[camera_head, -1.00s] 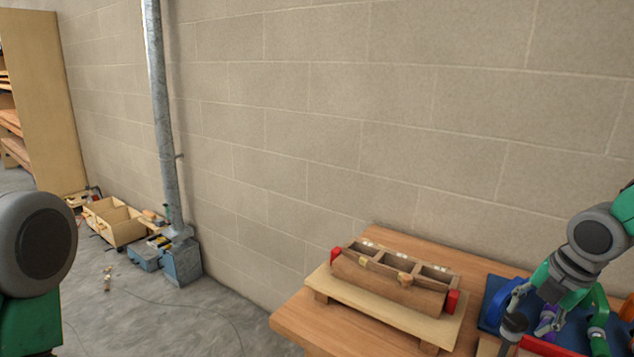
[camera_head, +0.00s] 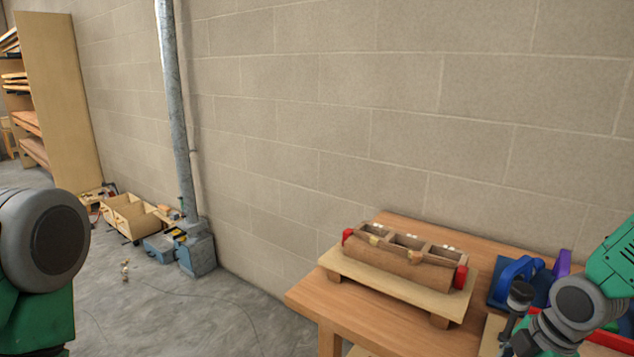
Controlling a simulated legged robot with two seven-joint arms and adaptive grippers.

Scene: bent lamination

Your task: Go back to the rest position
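My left arm shows at the left edge as a grey joint and green link; its gripper is out of view. My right arm reaches in from the right edge, with a green link and a grey joint. The end of my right arm (camera_head: 535,341) is low at the bottom right, beside a dark-headed tool (camera_head: 519,296). Its fingers cannot be made out clearly, so I cannot tell whether they are open or shut. The wooden box (camera_head: 401,268) with open compartments and red end pieces sits on a pale board, apart from both arms.
The wooden workbench (camera_head: 308,296) stands against the block wall. A blue clamp-like tool (camera_head: 515,271) and a purple piece (camera_head: 563,262) lie behind my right arm. Wooden crates (camera_head: 130,214) and a blue toolbox (camera_head: 160,246) are on the floor by a pipe.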

